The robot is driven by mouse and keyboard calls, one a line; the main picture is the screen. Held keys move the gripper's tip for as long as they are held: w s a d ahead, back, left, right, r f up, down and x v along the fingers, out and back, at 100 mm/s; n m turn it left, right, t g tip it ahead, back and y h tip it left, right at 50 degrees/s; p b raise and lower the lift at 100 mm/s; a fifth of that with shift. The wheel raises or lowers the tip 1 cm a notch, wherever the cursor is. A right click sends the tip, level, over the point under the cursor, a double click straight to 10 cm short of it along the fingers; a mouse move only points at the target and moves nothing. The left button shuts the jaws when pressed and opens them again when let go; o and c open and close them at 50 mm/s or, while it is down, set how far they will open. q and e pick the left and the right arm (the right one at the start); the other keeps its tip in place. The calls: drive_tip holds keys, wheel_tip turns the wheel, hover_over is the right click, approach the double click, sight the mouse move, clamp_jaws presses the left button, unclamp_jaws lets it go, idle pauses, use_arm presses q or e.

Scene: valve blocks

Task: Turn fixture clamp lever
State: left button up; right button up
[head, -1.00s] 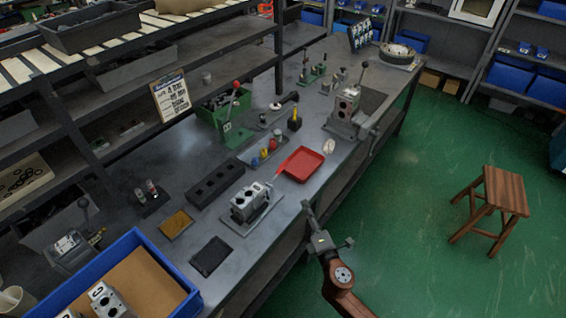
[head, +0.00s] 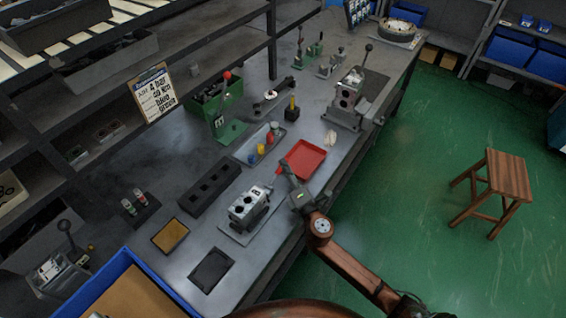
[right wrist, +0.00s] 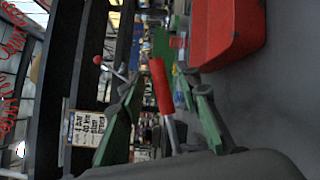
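The fixture (head: 237,236) near the bench's front edge bears a grey valve block (head: 247,203). A red-handled lever (head: 279,171) shows beside it, partly hidden by my right gripper (head: 287,170). In the right wrist view the red handle (right wrist: 160,85) stands on a thin metal rod between the two parted fingers of my right gripper (right wrist: 162,92). Clear gaps show on both sides, so the gripper looks open and not closed on the handle. The lever's foot is hidden in that view. My left gripper is not in view.
A red tray (head: 303,158) lies close to my right gripper. A second fixture with a block (head: 348,91) and black-knobbed lever stands farther back. A dark slotted rack (head: 209,188), a blue-edged crate (head: 110,272) and a sign (head: 154,93) are to the left.

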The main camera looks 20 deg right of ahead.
drive_tip(key=shift+w, duration=1.35)
drive_tip(key=shift+a, duration=0.1)
drive_tip(key=shift+c, duration=0.4)
clamp_jaws()
